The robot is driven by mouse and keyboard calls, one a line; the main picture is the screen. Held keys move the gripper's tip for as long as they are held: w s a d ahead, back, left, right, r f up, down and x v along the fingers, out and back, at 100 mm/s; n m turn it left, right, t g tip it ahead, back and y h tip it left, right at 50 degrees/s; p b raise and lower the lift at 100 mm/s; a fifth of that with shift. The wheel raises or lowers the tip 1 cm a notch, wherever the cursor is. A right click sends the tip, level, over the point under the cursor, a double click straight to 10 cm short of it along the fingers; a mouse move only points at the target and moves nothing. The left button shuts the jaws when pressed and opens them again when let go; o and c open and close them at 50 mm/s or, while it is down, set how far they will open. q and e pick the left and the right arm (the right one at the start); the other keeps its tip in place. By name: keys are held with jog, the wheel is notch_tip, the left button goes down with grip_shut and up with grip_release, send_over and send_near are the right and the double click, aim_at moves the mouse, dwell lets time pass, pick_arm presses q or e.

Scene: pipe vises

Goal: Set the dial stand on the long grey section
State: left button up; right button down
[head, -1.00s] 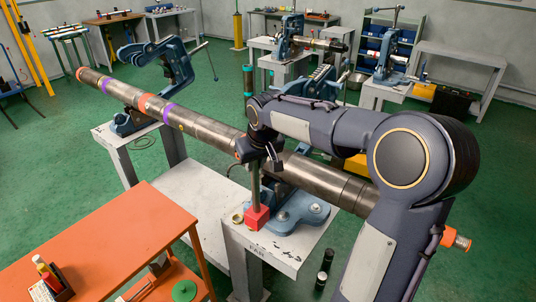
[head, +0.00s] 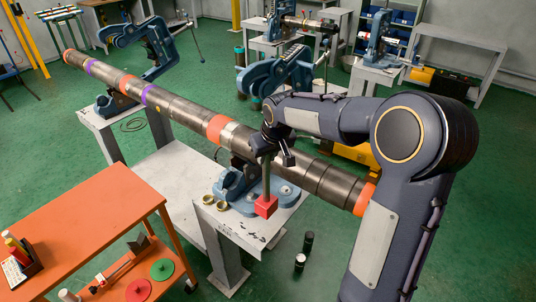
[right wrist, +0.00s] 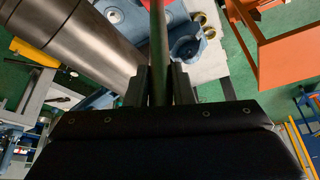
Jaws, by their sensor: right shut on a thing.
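The dial stand shows as a red block (head: 265,206) on an upright grey rod (head: 266,172); I see no dial face. My right gripper (head: 267,145) is shut on the rod near its top, and the block hangs below on the near side of the pipe. In the right wrist view the rod (right wrist: 158,45) stands between the two dark fingers (right wrist: 159,85). The long grey section (head: 186,112) is a pipe run with orange and purple bands, lying slantwise across two blue vises; it also shows in the right wrist view (right wrist: 85,40). My left gripper is out of view.
The near vise (head: 235,190) sits on a white stand (head: 215,220) with two brass rings. The far vise (head: 118,103) has its yoke swung up. An orange cart (head: 85,215) stands at lower left. Two dark cylinders (head: 304,250) stand on the green floor.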

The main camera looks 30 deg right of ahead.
aim_at(268, 174)
jog(key=shift+f+b, duration=2.55)
jog(key=shift+f, duration=0.85)
jog(key=shift+f+b, duration=0.3)
jog(key=shift+f, duration=0.05)
jog(key=c, duration=1.2)
grip_release()
jog(key=shift+o, duration=0.2)
jog(key=shift+s+f, duration=0.15)
jog(key=shift+f, duration=0.1)
jog(key=shift+r, duration=0.25)
notch_tip(268, 174, up, 7)
jog(key=p, duration=0.5)
jog(key=shift+f, duration=0.1)
